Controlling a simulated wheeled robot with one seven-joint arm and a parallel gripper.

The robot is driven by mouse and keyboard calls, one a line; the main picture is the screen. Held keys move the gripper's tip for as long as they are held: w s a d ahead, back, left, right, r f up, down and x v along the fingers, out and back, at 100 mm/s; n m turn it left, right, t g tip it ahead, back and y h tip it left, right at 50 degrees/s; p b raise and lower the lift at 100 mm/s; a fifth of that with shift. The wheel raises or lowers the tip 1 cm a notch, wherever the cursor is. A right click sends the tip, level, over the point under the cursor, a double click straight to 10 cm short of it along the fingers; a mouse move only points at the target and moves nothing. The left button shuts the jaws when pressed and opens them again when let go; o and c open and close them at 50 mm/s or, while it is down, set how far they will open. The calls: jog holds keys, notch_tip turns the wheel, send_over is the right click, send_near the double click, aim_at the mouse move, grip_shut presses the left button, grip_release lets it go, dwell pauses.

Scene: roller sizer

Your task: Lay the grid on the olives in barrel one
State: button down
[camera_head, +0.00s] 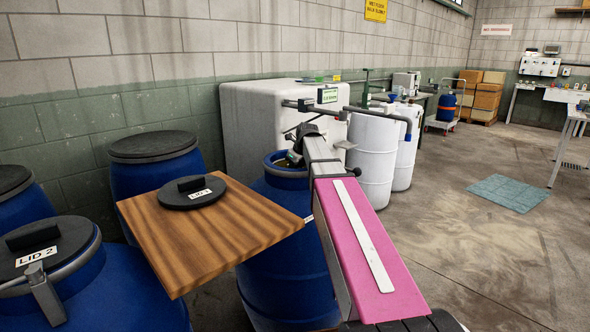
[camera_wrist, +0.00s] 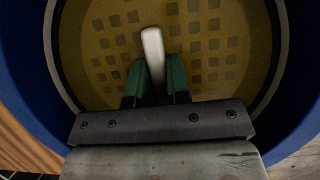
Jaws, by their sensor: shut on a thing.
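The open blue barrel (camera_head: 285,245) stands beside the wooden board, with my arm reaching over its mouth. In the wrist view the barrel's blue wall (camera_wrist: 298,75) and dark inner rim surround the round tan grid (camera_wrist: 225,62), which has rows of square holes. My gripper (camera_wrist: 155,78) has green fingers shut on the grid's pale upright handle (camera_wrist: 153,48). The grid appears within the barrel mouth. I cannot tell whether it touches the olives, and I cannot make out olives under it. In the head view my arm hides most of the mouth.
A black lid marked LID 1 (camera_head: 192,192) lies on the wooden board (camera_head: 240,235) left of the barrel. Lidded blue barrels, one marked LID 2 (camera_head: 50,240), stand further left. A white tank (camera_head: 250,125) and white drums (camera_head: 372,160) stand behind. The floor to the right is open.

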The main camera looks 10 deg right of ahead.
jog(key=shift+f, duration=0.15)
jog(key=c, duration=1.1)
grip_release()
jog(key=v, duration=1.2)
